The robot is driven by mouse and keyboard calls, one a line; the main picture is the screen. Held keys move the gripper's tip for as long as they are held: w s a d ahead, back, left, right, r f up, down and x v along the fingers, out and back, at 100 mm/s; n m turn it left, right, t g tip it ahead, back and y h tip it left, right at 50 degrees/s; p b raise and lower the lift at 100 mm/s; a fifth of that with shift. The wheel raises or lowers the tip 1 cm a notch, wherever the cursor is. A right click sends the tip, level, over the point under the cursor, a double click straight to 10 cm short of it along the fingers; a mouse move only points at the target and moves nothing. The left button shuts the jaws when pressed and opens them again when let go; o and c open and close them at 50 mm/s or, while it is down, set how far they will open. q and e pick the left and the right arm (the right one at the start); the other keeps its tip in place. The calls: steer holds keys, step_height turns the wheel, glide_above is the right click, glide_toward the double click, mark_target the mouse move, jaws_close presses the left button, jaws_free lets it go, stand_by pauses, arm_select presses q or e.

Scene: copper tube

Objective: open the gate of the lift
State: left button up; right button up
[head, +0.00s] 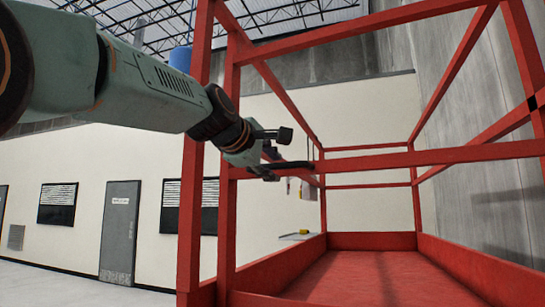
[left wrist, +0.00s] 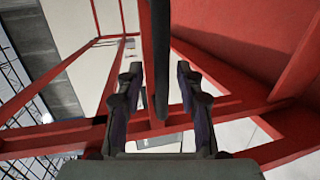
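The red lift (head: 365,240) is a tall frame of square bars with a red floor and low side panels. A red rail (head: 430,157) crosses its near side at mid height; I cannot tell for sure if this is the gate. A dark bar (head: 295,165) shows at the rail's left part, and a dark bar (left wrist: 157,55) also runs between the fingers in the left wrist view. My left gripper (head: 277,152) is open at the rail, by the left post. Its spread fingers (left wrist: 160,92) stand either side of the dark bar, apart from it. My right gripper is not in view.
Red posts (head: 192,200) stand just left of my left gripper, and a slanted red brace (head: 285,100) rises behind it. A grey door (head: 120,230) is in the far wall. A concrete wall (head: 490,200) stands at the right. The lift's floor looks empty.

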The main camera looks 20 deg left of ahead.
arm_select(q)
steer(key=shift+w+d+f, duration=0.1)
steer(key=shift+w, duration=0.3)
steer(key=shift+w+f, duration=0.15)
steer(key=shift+w, duration=0.1)
steer(key=shift+s+a, duration=0.2)
steer(key=shift+s, duration=0.1)
steer(key=shift+c, duration=0.2)
steer(key=shift+w+d, duration=0.1)
steer(key=shift+d, duration=0.05)
steer(key=c, duration=0.3)
steer(key=shift+w, duration=0.15)
steer(key=c, duration=0.3)
jaws_close()
